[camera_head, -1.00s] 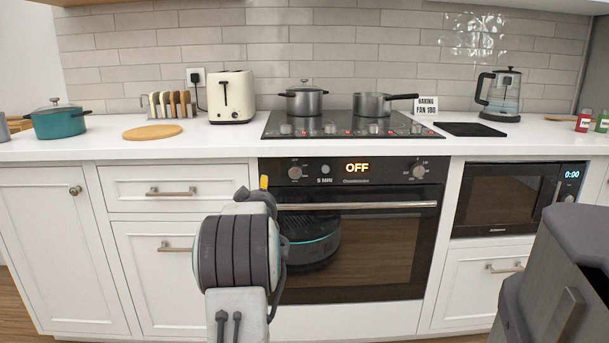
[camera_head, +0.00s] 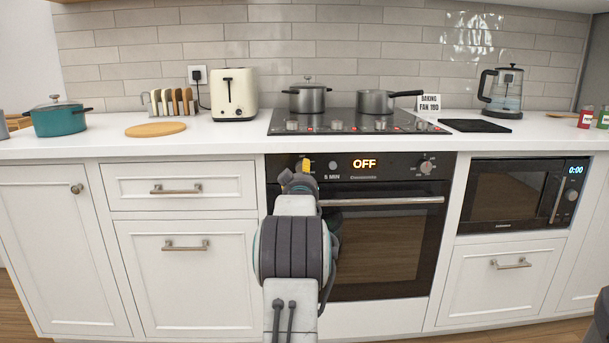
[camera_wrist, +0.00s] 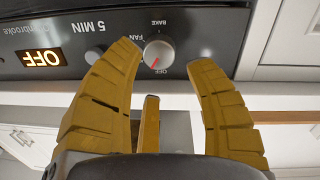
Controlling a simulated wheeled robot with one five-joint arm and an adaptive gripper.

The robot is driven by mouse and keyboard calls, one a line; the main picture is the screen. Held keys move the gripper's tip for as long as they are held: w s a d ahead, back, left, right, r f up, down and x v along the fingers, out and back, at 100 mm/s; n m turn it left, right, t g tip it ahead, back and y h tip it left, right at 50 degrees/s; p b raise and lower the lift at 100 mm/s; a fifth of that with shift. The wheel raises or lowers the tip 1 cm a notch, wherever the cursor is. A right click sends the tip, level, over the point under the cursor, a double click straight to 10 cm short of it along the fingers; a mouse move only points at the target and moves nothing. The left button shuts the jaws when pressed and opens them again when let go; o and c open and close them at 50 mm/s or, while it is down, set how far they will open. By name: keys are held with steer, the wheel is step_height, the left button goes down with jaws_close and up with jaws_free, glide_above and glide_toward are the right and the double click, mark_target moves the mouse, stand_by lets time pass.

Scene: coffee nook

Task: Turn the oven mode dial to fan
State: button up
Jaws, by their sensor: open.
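The oven mode dial (camera_wrist: 158,53) is a round grey knob with a red mark, upside down in the wrist view. Labels OFF, FAN and BAKE surround it, and the red mark points towards OFF. My gripper (camera_wrist: 165,60) is open, its yellow fingers on either side of the dial. I cannot tell whether they touch it. In the head view my gripper (camera_head: 305,167) covers most of this dial at the oven panel's left end. The lit oven display (camera_head: 364,163) reads OFF; it also shows in the wrist view (camera_wrist: 44,58).
A second oven knob (camera_head: 426,167) sits right of the display. The oven door handle (camera_head: 385,200) runs just below the panel. The counter above holds pots on the hob (camera_head: 350,125), a toaster (camera_head: 234,95) and a sign (camera_head: 428,103) reading "BAKING FAN" with a number.

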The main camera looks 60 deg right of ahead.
mark_target(301, 169)
steer(key=shift+b+x, duration=1.1)
steer(key=shift+x, duration=0.2)
steer(key=shift+w+d, duration=0.15)
steer(key=shift+d, duration=0.1)
steer(key=shift+x, duration=1)
steer(key=shift+o, duration=0.4)
steer(key=c, duration=1)
steer(key=shift+r+m+p, duration=0.15)
steer(key=shift+m+p, duration=0.35)
steer(key=shift+m, duration=0.3)
steer(key=o, duration=0.9)
steer(key=shift+w, duration=0.1)
